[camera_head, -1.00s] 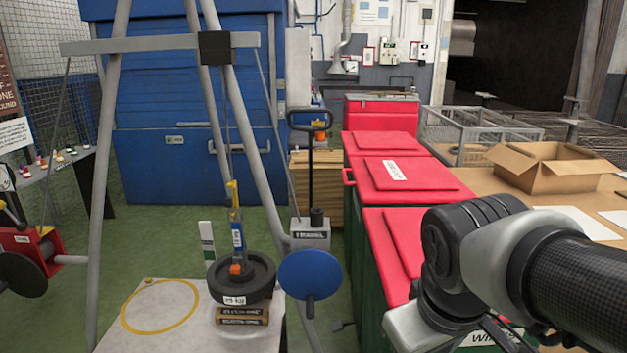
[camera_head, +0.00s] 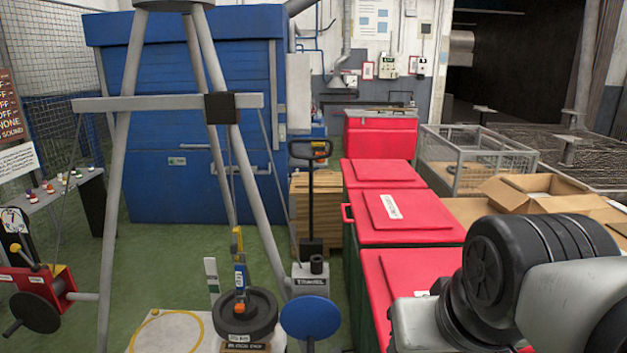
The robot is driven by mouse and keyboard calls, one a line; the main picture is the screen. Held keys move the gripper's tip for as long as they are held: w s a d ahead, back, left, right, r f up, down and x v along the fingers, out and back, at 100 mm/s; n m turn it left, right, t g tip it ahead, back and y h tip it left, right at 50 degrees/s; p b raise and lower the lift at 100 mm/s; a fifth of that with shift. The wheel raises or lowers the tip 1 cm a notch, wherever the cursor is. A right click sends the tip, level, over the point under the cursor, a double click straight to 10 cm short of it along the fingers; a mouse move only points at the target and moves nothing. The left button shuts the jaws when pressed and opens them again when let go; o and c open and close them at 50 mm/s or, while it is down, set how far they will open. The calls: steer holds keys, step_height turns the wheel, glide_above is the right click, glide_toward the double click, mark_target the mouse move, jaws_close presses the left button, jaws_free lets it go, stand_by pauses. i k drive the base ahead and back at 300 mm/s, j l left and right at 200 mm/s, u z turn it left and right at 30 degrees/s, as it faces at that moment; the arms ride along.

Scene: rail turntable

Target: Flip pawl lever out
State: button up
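A red winch-like unit (camera_head: 60,288) with a dark round disc and handle (camera_head: 36,313) is at the lower left, beside the tripod leg. A small lever with a yellow knob (camera_head: 24,254) stands above it; I cannot tell whether this is the pawl lever or how it is set. My arm shows at the lower right, over the red-lidded bins. My gripper is outside the picture, so its state and distance from the lever do not show.
A grey tripod (camera_head: 180,103) stands over a pale platform (camera_head: 172,329) with a black weight (camera_head: 244,315) hanging-side on it. A blue disc (camera_head: 310,318) is near it. Red-lidded bins (camera_head: 405,216) and an open cardboard box (camera_head: 545,197) are right. Green floor (camera_head: 160,240) is clear behind.

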mark_target(14, 248)
steer(key=i+u, duration=0.1)
steer(key=u, duration=0.3)
steer(key=i+u, duration=0.15)
steer(key=u, duration=0.25)
steer(key=i+u, duration=0.1)
steer(key=u, duration=0.3)
steer(key=i+u, duration=0.15)
steer(key=u, duration=0.25)
steer(key=i+l+u, duration=0.1)
steer(key=u, duration=0.3)
steer(key=i+j+u, duration=0.5)
steer(key=i, duration=0.4)
steer(key=i+l+u, duration=0.1)
steer(key=i+u, duration=0.2)
steer(key=i, duration=0.4)
steer(key=i+j+z, duration=0.15)
steer(key=i+z, duration=0.2)
steer(key=i, duration=0.3)
steer(key=i+j+z, duration=0.35)
steer(key=i, duration=0.25)
steer(key=i+j+z, duration=0.4)
steer(key=i, duration=0.2)
